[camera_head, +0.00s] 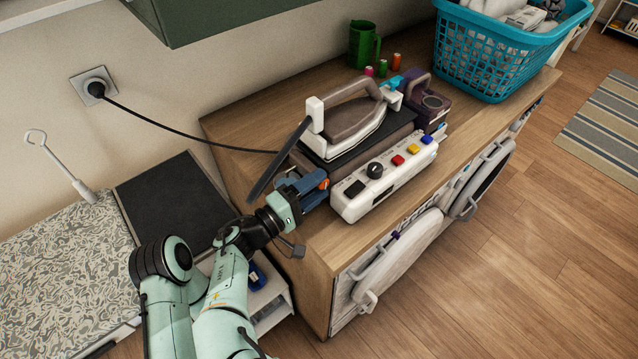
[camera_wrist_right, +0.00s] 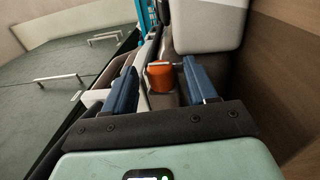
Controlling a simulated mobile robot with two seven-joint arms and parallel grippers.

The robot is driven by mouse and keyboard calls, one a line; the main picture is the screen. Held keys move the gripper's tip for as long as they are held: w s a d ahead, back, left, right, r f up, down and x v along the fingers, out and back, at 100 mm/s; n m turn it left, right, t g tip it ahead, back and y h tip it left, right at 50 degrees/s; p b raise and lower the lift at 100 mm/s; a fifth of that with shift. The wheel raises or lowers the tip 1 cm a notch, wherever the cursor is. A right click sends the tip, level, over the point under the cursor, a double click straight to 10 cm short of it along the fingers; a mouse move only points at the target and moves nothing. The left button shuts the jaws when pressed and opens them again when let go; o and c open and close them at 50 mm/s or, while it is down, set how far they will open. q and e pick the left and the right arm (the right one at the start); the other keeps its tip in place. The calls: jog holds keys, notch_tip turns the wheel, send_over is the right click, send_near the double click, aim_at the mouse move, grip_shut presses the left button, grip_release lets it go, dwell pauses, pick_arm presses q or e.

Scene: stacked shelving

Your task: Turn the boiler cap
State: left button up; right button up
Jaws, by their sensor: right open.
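The steam iron station (camera_head: 385,180) stands on the wooden counter, with a white front panel carrying a black knob and coloured buttons. Its small orange cap (camera_wrist_right: 160,77) is on the near end, seen in the right wrist view; only a sliver of orange (camera_head: 329,184) shows in the head view. My right gripper (camera_head: 318,183) is at that end of the station. In the wrist view its blue fingers (camera_wrist_right: 160,70) are open, one on each side of the cap, with gaps visible on both sides. My left gripper is not in view.
The iron (camera_head: 355,122) rests on top of the station. A green mug (camera_head: 363,46), small spools and a teal laundry basket (camera_head: 490,60) stand farther along the counter (camera_head: 235,125). A black cord runs from the wall socket (camera_head: 93,86). Appliances with round doors sit below.

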jog(key=shift+s, duration=0.1)
jog(key=c, duration=1.1)
jog(key=shift+o, duration=0.2)
jog(key=shift+r+g+y+p, duration=0.3)
jog(key=shift+g+y+p, duration=0.2)
jog(key=shift+p, duration=0.1)
jog(key=shift+f, duration=0.1)
jog(key=o, duration=1.1)
jog(key=shift+c, duration=0.2)
